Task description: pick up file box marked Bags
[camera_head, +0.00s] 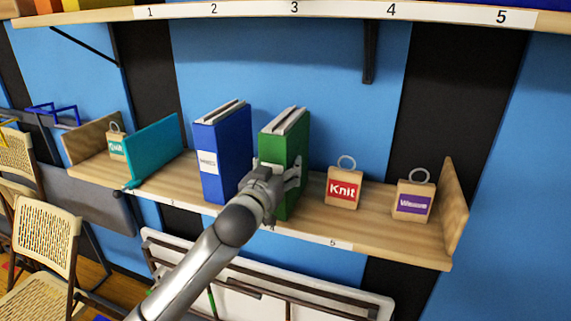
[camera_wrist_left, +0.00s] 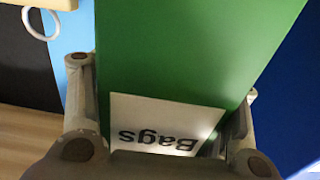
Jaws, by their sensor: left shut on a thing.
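The green file box (camera_head: 291,140) stands upright on the lower wooden shelf, with papers showing at its top. In the left wrist view the green box (camera_wrist_left: 185,55) fills the middle, and its white label (camera_wrist_left: 160,125) reads "Bags", upside down. My left gripper (camera_head: 279,176) is shut on the green box, with one finger on each side of its spine. In the left wrist view the fingers (camera_wrist_left: 165,120) flank the label. In the head view the gripper hides the label. My right gripper is not in view.
A blue file box (camera_head: 222,155) stands left of the green one. A red "Knit" tag block (camera_head: 342,188) and a purple-labelled block (camera_head: 413,203) stand to its right on the lower shelf (camera_head: 375,220). A teal divider (camera_head: 155,150) is further left. A numbered upper shelf (camera_head: 340,10) overhangs.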

